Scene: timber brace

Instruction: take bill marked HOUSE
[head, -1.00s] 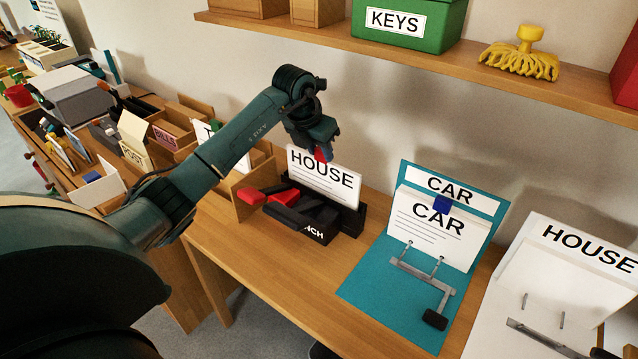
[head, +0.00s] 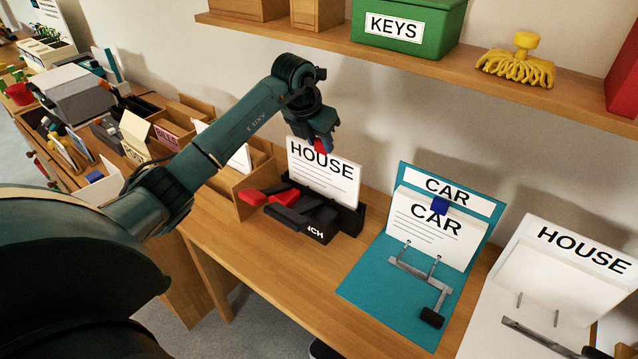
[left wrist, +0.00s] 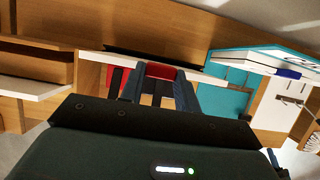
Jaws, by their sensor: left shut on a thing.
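The white bill marked HOUSE (head: 322,172) stands upright at the black hole punch (head: 305,218), which has red parts; its lower edge is hidden behind the punch. My left gripper (head: 321,147) is at the bill's top edge, shut on its red tab. In the left wrist view the fingers (left wrist: 160,88) close around the red tab (left wrist: 162,72), with the bill's white edge (left wrist: 212,78) running to both sides. My right gripper is not in view.
A teal CAR folder (head: 375,285) holding a CAR sheet lies open to the right. A white HOUSE folder (head: 590,248) lies open farther right. A wooden sorter (head: 262,170) stands left of the punch. The shelf (head: 430,70) runs above.

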